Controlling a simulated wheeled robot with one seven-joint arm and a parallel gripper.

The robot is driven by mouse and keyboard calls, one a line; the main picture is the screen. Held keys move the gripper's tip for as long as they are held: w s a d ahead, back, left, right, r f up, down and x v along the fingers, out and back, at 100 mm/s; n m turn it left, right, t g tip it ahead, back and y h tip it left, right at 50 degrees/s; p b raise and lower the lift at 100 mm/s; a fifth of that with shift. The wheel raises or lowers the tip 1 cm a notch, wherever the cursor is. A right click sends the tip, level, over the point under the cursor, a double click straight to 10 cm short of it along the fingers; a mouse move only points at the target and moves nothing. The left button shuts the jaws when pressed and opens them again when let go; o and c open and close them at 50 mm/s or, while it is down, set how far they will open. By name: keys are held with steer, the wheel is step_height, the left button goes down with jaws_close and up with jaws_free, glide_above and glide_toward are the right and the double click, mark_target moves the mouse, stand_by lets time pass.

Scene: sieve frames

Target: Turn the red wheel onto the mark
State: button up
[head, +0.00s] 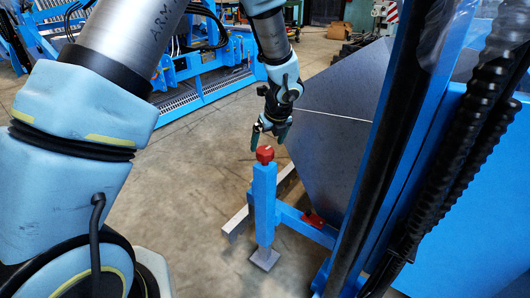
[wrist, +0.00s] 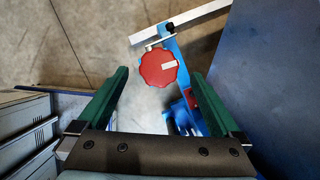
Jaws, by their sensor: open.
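The red wheel (head: 265,154) sits on top of a blue upright post (head: 264,205). In the wrist view the red wheel (wrist: 153,78) has a scalloped rim and a pale stripe (wrist: 169,65) running from near its middle toward the right. A small pale piece (wrist: 152,42) shows just beyond the wheel's far rim; I cannot tell whether it is the mark. My gripper (head: 269,136) is just above the wheel, pointing down. In the wrist view its green fingers are spread apart, with the wheel showing between and beyond their tips. The fingers do not appear to touch it.
A blue arm (head: 305,225) joins the post to the blue machine frame (head: 375,130) on the right. A large dark panel (head: 345,110) stands close right of my gripper. A grey bar (head: 240,218) lies low behind the post. The floor (head: 190,190) left of the post is clear.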

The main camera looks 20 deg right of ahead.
mark_target(265, 150)
steer(key=x, duration=0.4)
steer(key=shift+w+a+f, duration=0.1)
steer(key=shift+f, duration=0.3)
steer(key=c, duration=1.3)
